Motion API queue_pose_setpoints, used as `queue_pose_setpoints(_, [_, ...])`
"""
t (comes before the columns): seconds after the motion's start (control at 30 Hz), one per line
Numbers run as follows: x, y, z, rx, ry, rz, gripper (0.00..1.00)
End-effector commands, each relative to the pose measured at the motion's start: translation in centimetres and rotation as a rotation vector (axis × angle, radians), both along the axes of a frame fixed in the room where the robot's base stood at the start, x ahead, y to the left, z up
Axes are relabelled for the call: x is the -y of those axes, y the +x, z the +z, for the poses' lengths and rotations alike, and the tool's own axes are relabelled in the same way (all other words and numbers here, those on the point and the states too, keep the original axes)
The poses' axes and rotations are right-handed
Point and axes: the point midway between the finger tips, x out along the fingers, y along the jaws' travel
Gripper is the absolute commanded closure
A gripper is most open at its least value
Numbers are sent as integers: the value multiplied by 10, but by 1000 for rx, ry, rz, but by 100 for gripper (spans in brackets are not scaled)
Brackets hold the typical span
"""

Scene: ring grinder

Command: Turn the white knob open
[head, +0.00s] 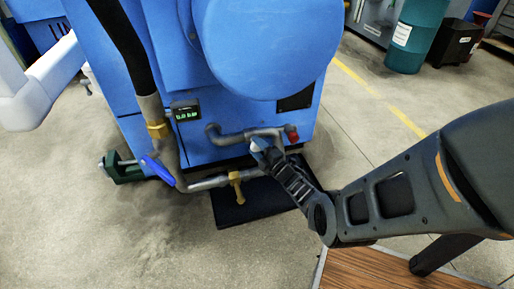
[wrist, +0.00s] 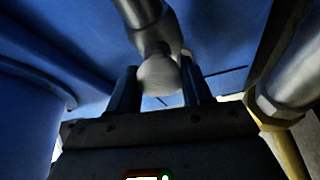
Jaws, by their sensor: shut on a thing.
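The white knob (wrist: 158,74) sits at the end of a grey pipe fitting (wrist: 145,15) on the blue machine (head: 225,120). In the wrist view my gripper (wrist: 160,88) has one finger on each side of the knob and is shut on it. In the head view my gripper (head: 268,150) reaches in from the right, below the big round blue housing. There the knob (head: 257,145) shows only as a small pale patch at the fingertips. I cannot tell from these frames how far the knob is turned.
A blue lever (head: 158,171) and a brass valve (head: 236,187) sit on the lower pipe (head: 210,183). A red knob (head: 292,134) is just right of my gripper. A dark mat (head: 245,211) lies below.

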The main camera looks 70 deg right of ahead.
Motion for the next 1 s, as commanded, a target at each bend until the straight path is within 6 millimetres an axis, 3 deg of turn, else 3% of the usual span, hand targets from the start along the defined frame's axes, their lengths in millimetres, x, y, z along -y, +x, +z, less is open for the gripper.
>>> queue_pose_setpoints(0.63, [2, -1, 0, 37, 33, -5, 81])
queue_pose_setpoints(0.67, [2, -1, 0, 37, 33, -5, 49])
queue_pose_setpoints(0.9, [1, -1, 0, 37, 33, -3, 26])
queue_pose_setpoints(1.0, [1, 0, 0, 38, 33, -2, 26])
